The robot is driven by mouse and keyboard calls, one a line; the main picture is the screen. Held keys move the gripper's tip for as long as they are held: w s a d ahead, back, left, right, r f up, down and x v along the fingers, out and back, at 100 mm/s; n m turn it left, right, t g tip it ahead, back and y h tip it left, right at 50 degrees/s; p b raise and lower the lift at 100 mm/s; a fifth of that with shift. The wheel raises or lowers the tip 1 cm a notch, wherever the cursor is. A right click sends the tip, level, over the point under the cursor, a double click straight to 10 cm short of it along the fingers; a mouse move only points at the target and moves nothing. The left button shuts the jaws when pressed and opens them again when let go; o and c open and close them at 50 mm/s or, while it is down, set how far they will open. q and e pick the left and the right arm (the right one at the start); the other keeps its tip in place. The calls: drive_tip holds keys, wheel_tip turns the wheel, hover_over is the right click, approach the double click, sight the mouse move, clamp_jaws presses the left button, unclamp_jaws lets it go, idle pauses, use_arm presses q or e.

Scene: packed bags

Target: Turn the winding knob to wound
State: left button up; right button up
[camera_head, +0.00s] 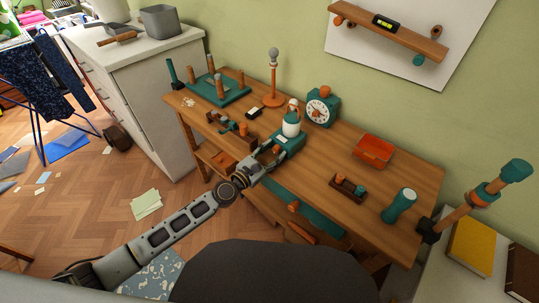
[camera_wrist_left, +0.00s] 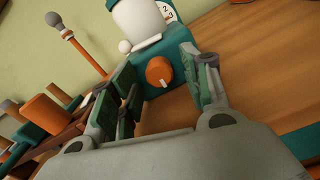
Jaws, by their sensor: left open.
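The winding knob (camera_wrist_left: 159,71) is a round orange knob with a pale pointer mark. It sits on the front face of a teal base (camera_wrist_left: 148,58) that carries a white rounded body (camera_wrist_left: 137,18). In the head view this device (camera_head: 291,129) stands mid-table. My left gripper (camera_head: 275,153) is open at the device's front. In the left wrist view its two fingers stand on either side of the knob, with a gap to it; no contact is visible. The pointer mark slants to the lower right. No readable "wound" label shows. My right gripper is not in view.
A teal clock (camera_head: 321,108) stands behind the device. A teal pegged stand (camera_head: 217,88) and an orange lamp-like post (camera_head: 273,80) are left of it. A red tray (camera_head: 373,151), a small wooden rack (camera_head: 348,188) and a teal cylinder (camera_head: 399,206) stand right. Bare wood lies between them.

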use_arm(q)
drive_tip(key=shift+s+a, duration=0.1)
drive_tip(key=v, duration=1.1)
drive_tip(key=shift+s+a, duration=0.15)
drive_tip(key=shift+s, duration=0.15)
idle(0.4)
idle(0.4)
